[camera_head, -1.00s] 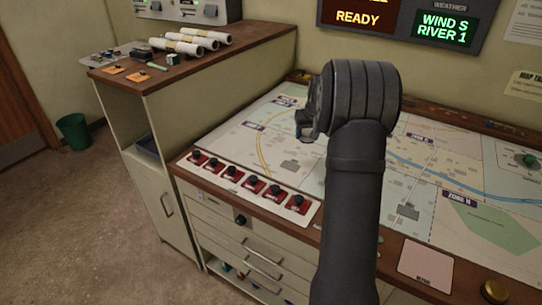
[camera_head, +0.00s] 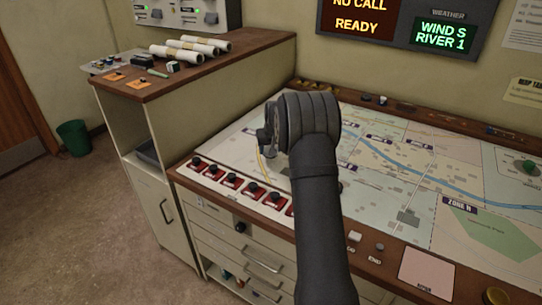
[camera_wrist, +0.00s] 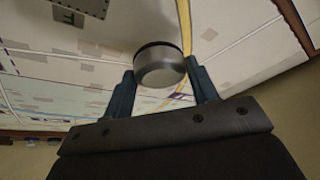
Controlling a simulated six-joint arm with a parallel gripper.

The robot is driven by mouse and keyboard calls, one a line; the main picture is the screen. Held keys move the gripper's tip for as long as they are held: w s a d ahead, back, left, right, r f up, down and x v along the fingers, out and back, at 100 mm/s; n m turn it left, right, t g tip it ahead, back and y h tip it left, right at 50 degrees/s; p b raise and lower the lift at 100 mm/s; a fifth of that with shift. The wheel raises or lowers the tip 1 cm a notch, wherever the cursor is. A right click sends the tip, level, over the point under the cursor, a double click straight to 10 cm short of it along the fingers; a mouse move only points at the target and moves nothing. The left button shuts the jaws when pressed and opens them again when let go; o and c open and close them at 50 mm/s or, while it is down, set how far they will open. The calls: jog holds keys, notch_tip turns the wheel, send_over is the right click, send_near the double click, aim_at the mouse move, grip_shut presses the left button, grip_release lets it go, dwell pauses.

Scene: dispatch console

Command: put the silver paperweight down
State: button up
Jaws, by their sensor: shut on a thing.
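The silver paperweight (camera_wrist: 158,68) is a short metal cylinder with a dark rim. In the wrist view it sits between the two fingertips of my gripper (camera_wrist: 162,76), which is shut on it. The map table (camera_wrist: 85,42) shows behind it, and I cannot tell whether the paperweight touches it. In the head view my gripper (camera_head: 267,140) is over the left part of the map (camera_head: 225,150), mostly hidden by my own wrist.
A row of red switches (camera_head: 233,182) lines the table's front left edge. Several marker strips (camera_head: 378,138) lie on the map behind my arm. A higher cabinet (camera_head: 215,65) with paper rolls (camera_head: 190,50) stands at the left. The map's right part looks mostly clear.

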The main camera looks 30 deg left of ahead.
jog(key=shift+f, duration=1.6)
jog(key=shift+f, duration=0.2)
jog(key=o, duration=1.4)
jog(key=v, duration=1.2)
jog(key=shift+r, duration=0.15)
